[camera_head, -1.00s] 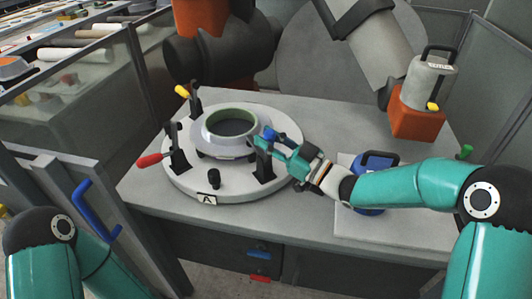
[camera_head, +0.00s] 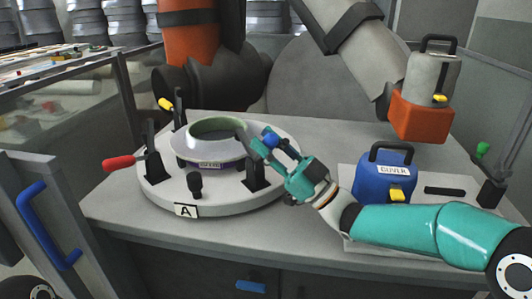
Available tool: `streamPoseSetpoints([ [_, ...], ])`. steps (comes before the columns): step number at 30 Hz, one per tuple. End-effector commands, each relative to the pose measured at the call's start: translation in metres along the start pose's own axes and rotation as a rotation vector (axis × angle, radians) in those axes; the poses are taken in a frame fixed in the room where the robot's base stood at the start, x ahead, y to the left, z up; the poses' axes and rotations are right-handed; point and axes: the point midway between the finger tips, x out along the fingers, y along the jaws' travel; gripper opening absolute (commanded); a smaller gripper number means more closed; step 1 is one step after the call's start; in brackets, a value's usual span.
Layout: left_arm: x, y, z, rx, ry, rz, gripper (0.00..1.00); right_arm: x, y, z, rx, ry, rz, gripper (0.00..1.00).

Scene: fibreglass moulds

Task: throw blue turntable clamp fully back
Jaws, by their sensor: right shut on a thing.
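The round grey turntable (camera_head: 222,205), marked A, stands on the table with a ring-shaped mould (camera_head: 208,149) on it. The blue turntable clamp (camera_head: 256,172) is at its right edge; its black upright shows, and its blue handle end shows between my fingers. My right gripper (camera_head: 266,143) reaches in from the right and is shut on the blue clamp's handle. The fingers hide part of the handle, so its exact tilt is hard to tell. A red-handled clamp (camera_head: 120,163) and a yellow-handled clamp (camera_head: 167,104) stand at the left and back left. My left gripper is out of view.
A blue case (camera_head: 384,178) with a black handle stands on a light plate right of my gripper. A green-knobbed clamp (camera_head: 483,150) is at the far right. The front table strip is clear.

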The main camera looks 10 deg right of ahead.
Motion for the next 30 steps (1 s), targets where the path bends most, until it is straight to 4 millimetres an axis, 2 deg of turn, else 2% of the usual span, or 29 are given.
streamPoseSetpoints([
  [10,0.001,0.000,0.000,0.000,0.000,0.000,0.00,-0.001,-0.001,0.002,0.003,-0.004,-0.002,0.00],
  [11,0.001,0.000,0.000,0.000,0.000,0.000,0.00,-0.001,-0.001,0.002,0.003,-0.005,-0.002,0.28],
  [15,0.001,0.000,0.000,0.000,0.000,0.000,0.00,-0.001,-0.001,0.002,0.003,-0.004,-0.001,0.51],
  [16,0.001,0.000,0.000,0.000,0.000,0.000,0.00,-0.001,-0.001,0.002,0.002,-0.003,-0.001,0.53],
  [25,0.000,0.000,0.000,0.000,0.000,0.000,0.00,0.000,0.000,0.000,0.001,-0.001,-0.001,0.53],
  [30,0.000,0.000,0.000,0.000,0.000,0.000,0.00,0.008,0.003,-0.012,-0.002,0.002,-0.002,0.53],
])
